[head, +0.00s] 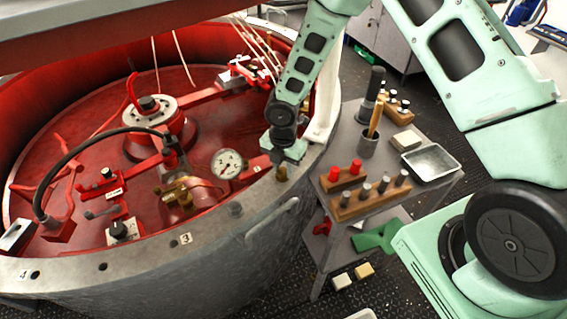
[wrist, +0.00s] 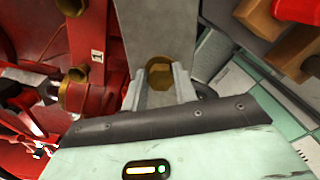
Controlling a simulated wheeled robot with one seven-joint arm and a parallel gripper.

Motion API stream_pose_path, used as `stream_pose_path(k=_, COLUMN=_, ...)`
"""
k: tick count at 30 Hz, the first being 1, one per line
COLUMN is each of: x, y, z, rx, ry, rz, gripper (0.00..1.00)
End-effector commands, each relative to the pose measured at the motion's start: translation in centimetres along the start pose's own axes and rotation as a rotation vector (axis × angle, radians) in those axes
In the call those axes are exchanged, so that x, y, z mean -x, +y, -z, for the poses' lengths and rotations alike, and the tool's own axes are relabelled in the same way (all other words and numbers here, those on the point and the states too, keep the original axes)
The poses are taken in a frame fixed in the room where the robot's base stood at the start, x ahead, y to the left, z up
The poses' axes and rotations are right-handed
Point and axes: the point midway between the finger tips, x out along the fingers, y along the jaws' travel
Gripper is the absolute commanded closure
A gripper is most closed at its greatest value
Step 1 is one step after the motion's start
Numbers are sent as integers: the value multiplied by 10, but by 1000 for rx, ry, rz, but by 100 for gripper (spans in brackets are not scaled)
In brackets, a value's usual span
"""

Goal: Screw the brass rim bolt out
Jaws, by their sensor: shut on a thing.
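The brass rim bolt (head: 282,174) is at the grey rim (head: 215,221) of the large round vessel, on its right side. My gripper (head: 284,162) is above it, pointing down, shut on the bolt. In the wrist view the hexagonal brass head (wrist: 160,74) sits between the two grey fingers (wrist: 160,88), with the rim behind it. The fingers and hand hide part of the bolt. I cannot tell whether its lower end is in the rim hole.
A pressure gauge (head: 227,163) and red fittings fill the vessel left of my gripper. A grey cart (head: 335,220) stands to the right, with a wooden peg block (head: 370,196), a metal tray (head: 431,163) and a dark cylinder. Rim holes show near label 3 (head: 185,239).

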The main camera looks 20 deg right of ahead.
Motion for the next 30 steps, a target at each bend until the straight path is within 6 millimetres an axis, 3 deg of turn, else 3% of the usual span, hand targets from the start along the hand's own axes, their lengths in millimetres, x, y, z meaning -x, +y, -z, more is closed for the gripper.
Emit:
stream_pose_path(k=18, x=0, y=-1, z=3, rx=578, ry=7, rz=6, gripper=94)
stream_pose_path(k=30, x=-1, y=1, z=3, rx=854, ry=6, rz=3, gripper=94)
